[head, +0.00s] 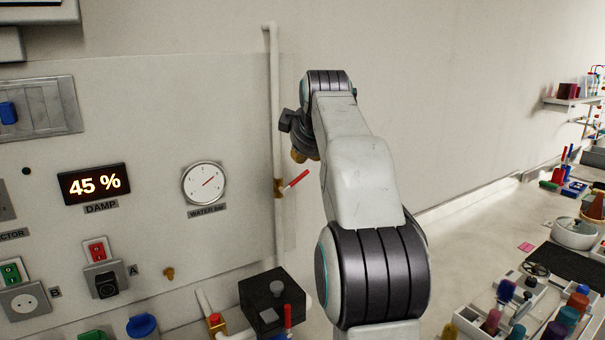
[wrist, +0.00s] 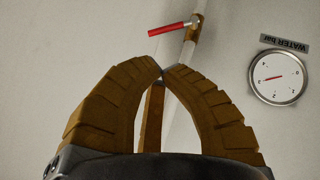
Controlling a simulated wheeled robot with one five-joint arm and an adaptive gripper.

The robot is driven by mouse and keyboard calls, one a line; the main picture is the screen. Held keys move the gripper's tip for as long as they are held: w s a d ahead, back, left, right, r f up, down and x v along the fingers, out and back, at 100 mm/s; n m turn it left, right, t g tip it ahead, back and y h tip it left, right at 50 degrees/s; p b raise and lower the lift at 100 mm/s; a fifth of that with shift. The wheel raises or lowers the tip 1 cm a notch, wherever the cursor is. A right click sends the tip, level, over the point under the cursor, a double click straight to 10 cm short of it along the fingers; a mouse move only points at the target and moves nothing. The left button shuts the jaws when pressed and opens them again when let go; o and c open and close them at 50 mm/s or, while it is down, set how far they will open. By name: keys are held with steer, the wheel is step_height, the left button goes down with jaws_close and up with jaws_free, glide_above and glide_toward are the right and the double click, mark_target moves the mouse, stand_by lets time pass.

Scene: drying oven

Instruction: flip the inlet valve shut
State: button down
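A brass valve (head: 279,187) sits on the white vertical wall pipe (head: 275,100) in the head view. Its red lever (head: 298,178) points to the right and slightly up, across the pipe. In the turned wrist view the red lever (wrist: 168,29) and brass valve (wrist: 195,28) show beyond the fingertips. My gripper (head: 298,156) is above the lever, partly hidden by my arm. In the wrist view my gripper (wrist: 162,70) has its brown fingertips together, apart from the lever in the picture. No label names this valve.
A second red lever (head: 287,316) stands upright by a black box (head: 272,300) below. The water gauge (head: 204,183) is left of the pipe, beside the damp display (head: 94,184) reading 45 %. Cluttered bench items, including a white pot (head: 575,233), stand at right.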

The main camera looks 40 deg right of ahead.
steer(key=p, duration=0.5)
glide_toward(302, 175)
steer(key=x, duration=0.5)
steer(key=shift+p+x, duration=0.35)
steer(key=shift+x, duration=1.25)
steer(key=shift+d+f, duration=0.35)
steer(key=shift+f, duration=0.2)
steer(key=shift+d+f+b, duration=0.2)
steer(key=shift+f+b, duration=0.2)
steer(key=shift+f, duration=0.1)
steer(key=shift+d+f+b, duration=0.2)
steer(key=shift+f+b, duration=0.15)
steer(key=shift+f, duration=0.2)
